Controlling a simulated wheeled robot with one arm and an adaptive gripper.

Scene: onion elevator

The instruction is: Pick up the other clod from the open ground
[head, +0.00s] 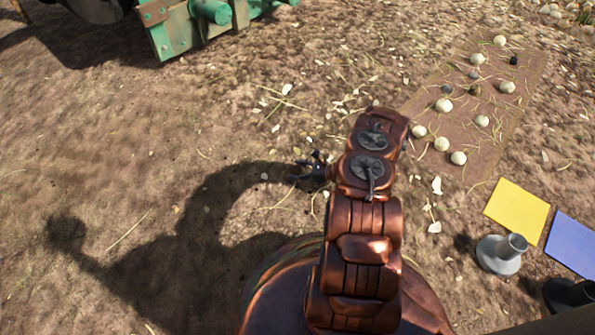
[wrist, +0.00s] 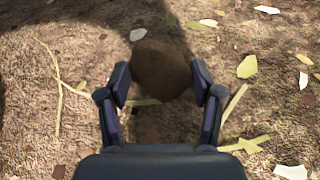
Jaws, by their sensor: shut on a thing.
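A round brown clod (wrist: 160,70) is between the two fingers of my gripper (wrist: 162,80) in the wrist view. The fingers press on its left and right sides. Ground with straw and pale leaves lies beneath; I cannot tell whether the clod is clear of it. In the head view my gripper (head: 308,170) is small and dark at the end of my copper-coloured arm, over bare ground. The clod cannot be made out there.
A brown mat (head: 505,100) with several white onions and some dark lumps lies at the upper right. A yellow sheet (head: 517,209), a blue sheet (head: 575,245) and a grey flanged pipe (head: 500,254) are at the right. A green machine (head: 190,30) stands at the top left. The left ground is open.

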